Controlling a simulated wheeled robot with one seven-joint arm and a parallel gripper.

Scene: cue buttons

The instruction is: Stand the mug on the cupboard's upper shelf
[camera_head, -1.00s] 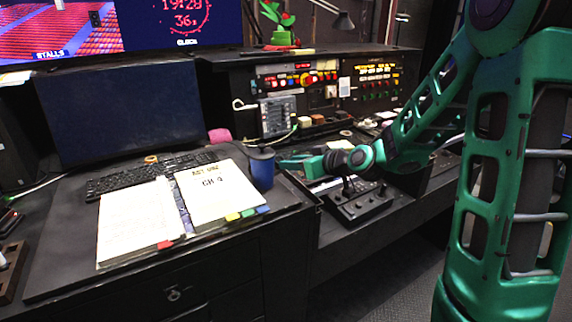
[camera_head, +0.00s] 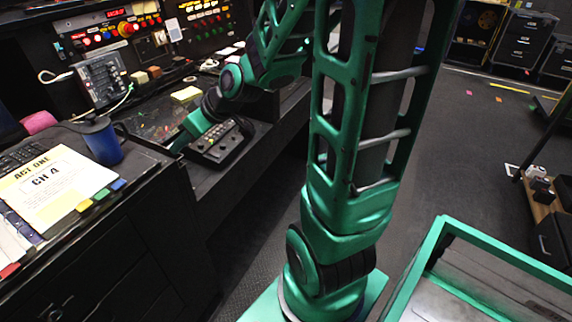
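A blue mug (camera_head: 104,145) with a dark top stands upright on the black desk (camera_head: 150,176), beside an open script at the left. My gripper (camera_head: 188,132) is to the right of the mug, low over the console, with a visible gap between them. Its fingers are small and seen at an angle, so I cannot tell whether they are open or shut. I cannot make out a cupboard with an upper shelf in this view.
The script (camera_head: 55,185) lies left of the mug. A black control box (camera_head: 218,142) sits by my gripper, and a switch panel (camera_head: 125,30) stands behind. Dark drawer units (camera_head: 525,42) are at the far right. Open floor (camera_head: 450,150) lies between.

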